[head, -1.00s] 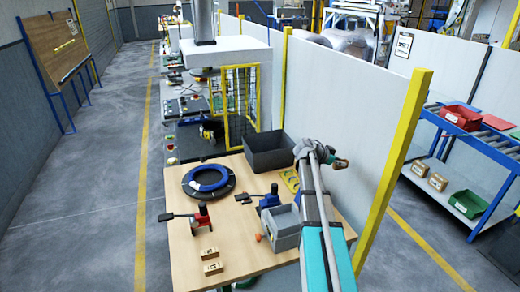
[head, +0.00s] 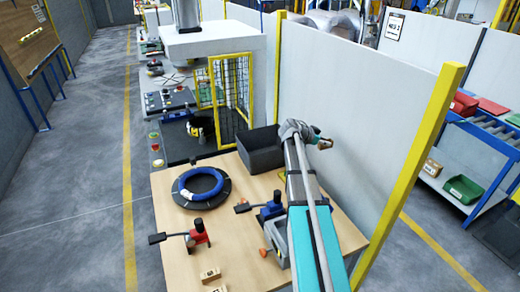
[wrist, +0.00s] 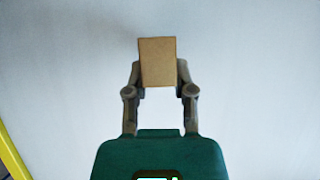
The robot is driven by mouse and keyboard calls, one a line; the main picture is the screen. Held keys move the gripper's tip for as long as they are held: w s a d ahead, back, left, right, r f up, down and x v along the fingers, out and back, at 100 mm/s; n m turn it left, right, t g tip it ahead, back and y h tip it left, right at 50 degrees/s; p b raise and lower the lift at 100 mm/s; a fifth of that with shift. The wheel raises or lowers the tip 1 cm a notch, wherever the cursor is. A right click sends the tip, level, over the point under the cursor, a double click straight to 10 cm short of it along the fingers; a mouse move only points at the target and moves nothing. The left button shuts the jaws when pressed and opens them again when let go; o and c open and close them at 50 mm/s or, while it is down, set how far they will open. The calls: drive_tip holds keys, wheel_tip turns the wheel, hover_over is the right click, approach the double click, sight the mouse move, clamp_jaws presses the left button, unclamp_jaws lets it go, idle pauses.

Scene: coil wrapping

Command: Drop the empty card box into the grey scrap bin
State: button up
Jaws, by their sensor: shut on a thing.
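The brown card box (wrist: 158,62) is between the fingertips of my gripper (wrist: 158,75) in the wrist view, with a plain pale wall behind it. In the head view my gripper (head: 318,138) is small, and the box is barely visible at its end. A dark grey open bin (head: 262,159) stands at the back of the wooden table, left of my gripper. My gripper is to the right of this bin, near the white partition. The bin's inside is partly hidden, and my arm passes in front of its right side.
A blue ring (head: 201,184) lies on a black disc on the table. A red clamp (head: 197,233) and a blue clamp (head: 271,205) stand nearer. A smaller grey container (head: 273,242) is partly behind my arm. A white partition (head: 370,110) and a yellow post (head: 412,165) bound the right side.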

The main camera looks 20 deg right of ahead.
drive_tip(key=shift+w+a, duration=0.1)
drive_tip(key=shift+w, duration=0.3)
drive_tip(key=shift+a, duration=0.1)
